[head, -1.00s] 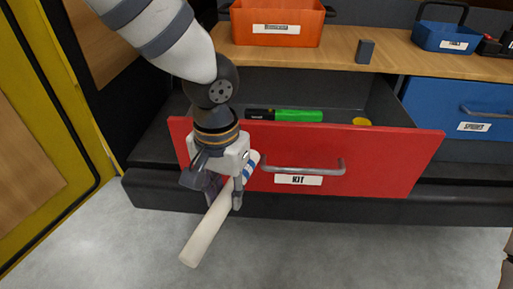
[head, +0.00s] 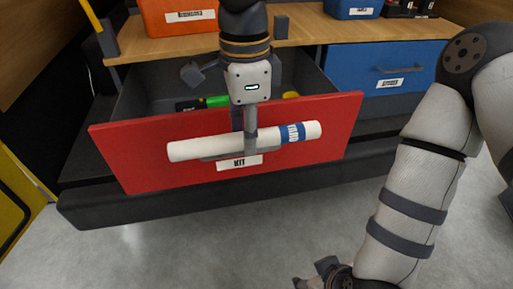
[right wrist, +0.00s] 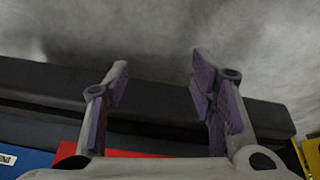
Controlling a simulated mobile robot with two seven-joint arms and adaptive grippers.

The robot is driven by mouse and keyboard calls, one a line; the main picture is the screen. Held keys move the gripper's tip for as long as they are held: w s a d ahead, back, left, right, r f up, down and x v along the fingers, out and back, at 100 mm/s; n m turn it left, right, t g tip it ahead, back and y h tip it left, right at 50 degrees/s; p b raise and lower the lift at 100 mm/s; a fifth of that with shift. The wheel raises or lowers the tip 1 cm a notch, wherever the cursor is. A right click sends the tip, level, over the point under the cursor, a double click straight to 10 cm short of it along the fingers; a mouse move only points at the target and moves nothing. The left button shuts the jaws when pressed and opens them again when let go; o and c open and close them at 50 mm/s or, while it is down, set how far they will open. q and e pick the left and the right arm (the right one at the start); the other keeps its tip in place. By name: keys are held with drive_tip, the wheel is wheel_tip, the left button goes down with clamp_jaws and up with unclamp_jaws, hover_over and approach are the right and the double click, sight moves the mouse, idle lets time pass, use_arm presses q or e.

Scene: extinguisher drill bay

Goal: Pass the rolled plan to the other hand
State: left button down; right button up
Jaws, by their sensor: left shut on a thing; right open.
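The rolled plan (head: 192,147) is a white tube with a blue band marked "YARD" near its right end. It lies nearly level across the front of the red drawer in the head view. My left gripper (head: 246,146) points down and is shut on the roll near its middle. My right gripper (head: 322,277) shows only partly at the bottom edge of the head view, below the roll and apart from it. In the right wrist view my right gripper (right wrist: 160,68) is open, with nothing between its fingers. The roll does not show there.
The red drawer (head: 125,163) labelled "KIT" stands open behind the roll, with a green and black object (head: 214,102) inside. An orange bin (head: 178,14) and a blue bin (head: 352,8) stand on the wooden top. A blue drawer (head: 360,75) is at the right. The grey floor in front is clear.

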drive_tip(key=w+a+r+n+t, duration=0.4)
drive_tip(key=w+a+r, duration=0.3)
drive_tip(key=r, duration=0.3)
drive_tip(key=n+t+h, duration=0.2)
drive_tip(key=n+t, duration=0.1)
drive_tip(key=n, duration=0.7)
approach(273, 139)
drive_tip(key=shift+h, duration=0.3)
drive_tip(key=x, duration=1)
drive_tip(key=shift+w+a+f, duration=0.15)
drive_tip(key=shift+w, duration=0.1)
